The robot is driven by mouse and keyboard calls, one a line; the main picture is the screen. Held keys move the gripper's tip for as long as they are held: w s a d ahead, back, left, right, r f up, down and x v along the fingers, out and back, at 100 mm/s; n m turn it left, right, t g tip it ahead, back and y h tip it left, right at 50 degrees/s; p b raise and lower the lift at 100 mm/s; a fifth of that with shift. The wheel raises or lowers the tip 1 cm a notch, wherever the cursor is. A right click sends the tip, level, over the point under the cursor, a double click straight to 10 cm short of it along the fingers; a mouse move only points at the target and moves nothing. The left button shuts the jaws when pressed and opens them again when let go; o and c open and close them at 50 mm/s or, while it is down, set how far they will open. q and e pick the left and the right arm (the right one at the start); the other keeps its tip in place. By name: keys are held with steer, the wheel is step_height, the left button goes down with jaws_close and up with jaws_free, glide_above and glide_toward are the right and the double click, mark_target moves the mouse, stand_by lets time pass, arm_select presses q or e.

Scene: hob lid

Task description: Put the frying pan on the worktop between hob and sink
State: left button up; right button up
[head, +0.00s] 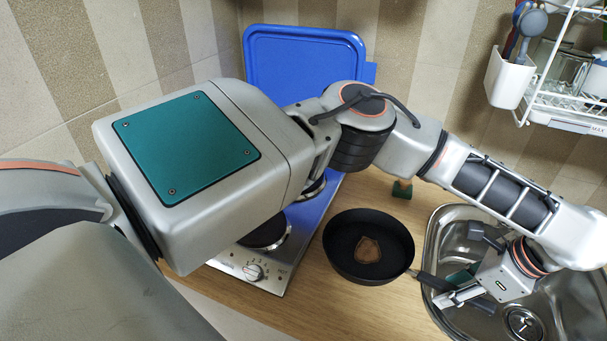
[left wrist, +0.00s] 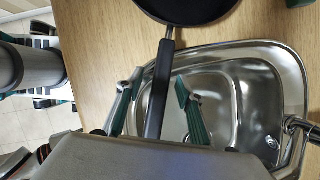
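The black frying pan (head: 345,265) sits on the wooden worktop (head: 330,312) between the hob (head: 262,268) and the sink (head: 436,240), with a brown piece of food (head: 367,249) in it. Its handle points right, over the sink edge. In the left wrist view, the pan (left wrist: 185,10) is at the top and its dark handle (left wrist: 160,85) runs down between the fingers. My left gripper (head: 448,288) is at the handle over the sink. Its fingers (left wrist: 158,84) are apart, with visible gaps on both sides of the handle. My right gripper is out of view.
A blue hob lid (head: 300,60) stands upright against the tiled wall. A small green and brown item (head: 402,189) is behind the pan. A dish rack (head: 560,100) with a white utensil holder (head: 507,80) hangs at upper right. My left arm hides much of the hob.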

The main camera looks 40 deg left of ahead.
arm_select(q)
steer(key=shift+v, duration=3.8)
steer(key=shift+a, duration=0.1)
